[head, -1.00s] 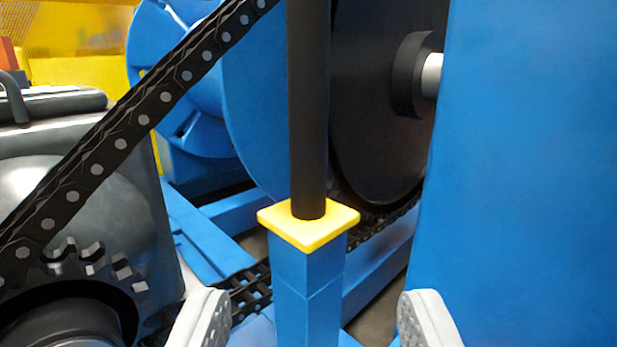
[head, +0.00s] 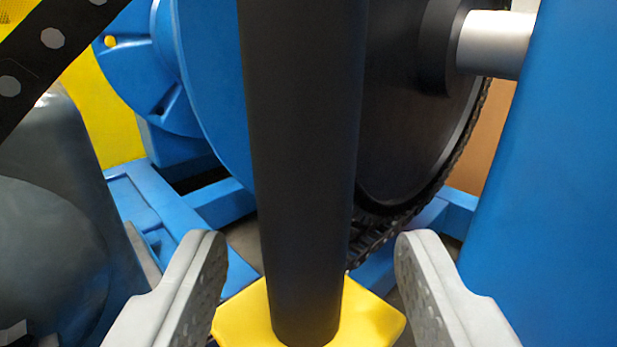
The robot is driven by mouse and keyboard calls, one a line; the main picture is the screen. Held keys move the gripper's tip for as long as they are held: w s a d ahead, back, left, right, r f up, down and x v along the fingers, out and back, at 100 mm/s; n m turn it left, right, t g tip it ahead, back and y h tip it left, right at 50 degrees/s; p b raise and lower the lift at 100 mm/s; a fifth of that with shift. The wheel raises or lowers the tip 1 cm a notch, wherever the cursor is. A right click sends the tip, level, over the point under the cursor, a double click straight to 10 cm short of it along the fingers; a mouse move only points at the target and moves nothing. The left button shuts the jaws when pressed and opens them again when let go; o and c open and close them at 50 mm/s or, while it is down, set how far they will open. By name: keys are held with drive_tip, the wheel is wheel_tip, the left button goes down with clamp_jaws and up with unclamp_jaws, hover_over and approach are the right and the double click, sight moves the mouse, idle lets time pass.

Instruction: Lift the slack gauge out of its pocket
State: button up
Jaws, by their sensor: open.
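The slack gauge appears to be the dark upright rod (head: 303,160), which rises out of a yellow square collar (head: 372,318) at the bottom of the head view. Its upper end is beyond the top edge of the picture, and its lower end is hidden in the collar. My gripper (head: 310,245) is open, one grey padded finger to the left of the rod and one to the right. There is a clear gap on each side, and neither finger appears to touch the rod. Whether the rod is fully between the fingers in depth is hard to tell.
A large dark wheel (head: 415,130) with a chain (head: 375,240) and a pale shaft (head: 495,45) stands behind the rod. A blue panel (head: 570,170) fills the right side.

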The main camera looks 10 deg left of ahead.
drive_tip(key=w, duration=0.2)
drive_tip(key=w+a, duration=0.1)
drive_tip(key=w, duration=0.1)
drive_tip(key=shift+w, duration=0.15)
drive_tip(key=shift+c, duration=0.4)
clamp_jaws()
drive_tip(key=shift+r, duration=0.1)
idle(0.8)
